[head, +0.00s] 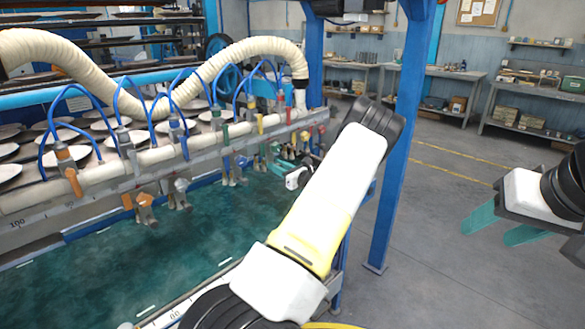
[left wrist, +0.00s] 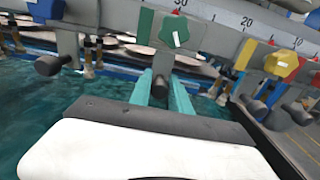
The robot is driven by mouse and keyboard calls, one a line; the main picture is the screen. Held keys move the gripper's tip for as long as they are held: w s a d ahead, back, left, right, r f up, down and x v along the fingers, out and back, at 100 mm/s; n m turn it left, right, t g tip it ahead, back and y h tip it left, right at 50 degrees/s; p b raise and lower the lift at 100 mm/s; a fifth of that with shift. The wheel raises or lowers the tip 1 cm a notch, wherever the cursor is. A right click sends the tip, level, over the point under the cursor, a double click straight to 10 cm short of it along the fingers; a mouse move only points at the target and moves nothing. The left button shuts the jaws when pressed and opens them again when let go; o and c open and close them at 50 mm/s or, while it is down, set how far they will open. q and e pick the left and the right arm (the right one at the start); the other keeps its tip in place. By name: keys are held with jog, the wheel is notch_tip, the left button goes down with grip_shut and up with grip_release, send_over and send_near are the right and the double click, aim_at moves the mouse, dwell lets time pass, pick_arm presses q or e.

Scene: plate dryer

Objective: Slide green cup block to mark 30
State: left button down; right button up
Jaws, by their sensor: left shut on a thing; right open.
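The green cup block (left wrist: 174,30) is a grey block with a green star-shaped knob, hanging on the rail in the left wrist view. The scale mark 30 (left wrist: 180,3) is just above it, cut by the top edge; exact alignment cannot be told. My left gripper (left wrist: 162,88) is shut on the dark post below the green knob, with a teal finger on each side. In the head view, my left gripper (head: 272,166) is at the rail's far end, partly hidden by my arm. My right gripper (head: 502,228) is open and empty at the right, over the floor.
A yellow-knobbed block (left wrist: 280,63) is right of the green one; a blue one (left wrist: 45,9) is left. The scale rail (head: 100,187) carries several other blocks and hoses above a teal surface (head: 180,250). A blue post (head: 400,140) stands right of my left arm.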

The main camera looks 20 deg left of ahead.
pick_arm(q)
jog(key=shift+w+d, duration=0.15)
jog(key=shift+w, duration=0.15)
jog(key=shift+s, duration=0.1)
jog(key=c, duration=1.3)
grip_release()
jog(key=shift+o, duration=0.2)
jog(key=v, duration=0.7)
jog(key=shift+d, duration=0.4)
jog(key=shift+s, duration=0.15)
